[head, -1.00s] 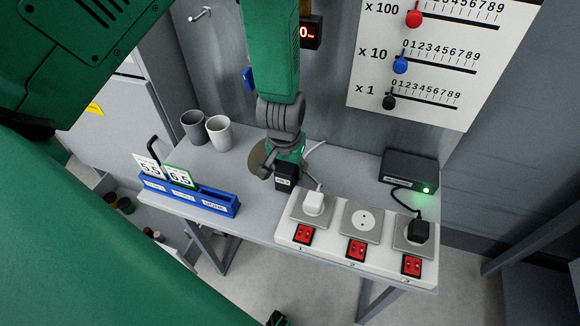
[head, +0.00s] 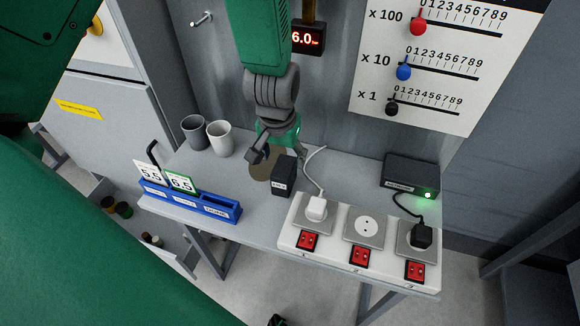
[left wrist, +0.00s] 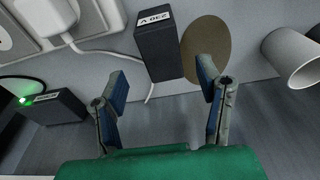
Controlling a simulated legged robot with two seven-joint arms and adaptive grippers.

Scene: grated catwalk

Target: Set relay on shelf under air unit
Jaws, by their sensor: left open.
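A small black box with a white label (head: 284,176) stands on the grey table. I cannot tell for sure that it is the relay; its label reads upside down in the left wrist view (left wrist: 158,52). My left gripper (head: 270,152) is open and empty just behind the box, above a round brown disc (head: 262,166). In the left wrist view the two fingers (left wrist: 157,82) are spread, with the box just beyond them and no grip on it. No air unit is clearly identifiable. My right gripper is not in view.
A white socket strip (head: 291,236) with red switches lies at the front right. A black box with a green light (head: 410,174) stands at the back right. Two cups (head: 220,138) and a blue card holder (head: 218,209) are to the left. A lower shelf holds small jars (head: 124,209).

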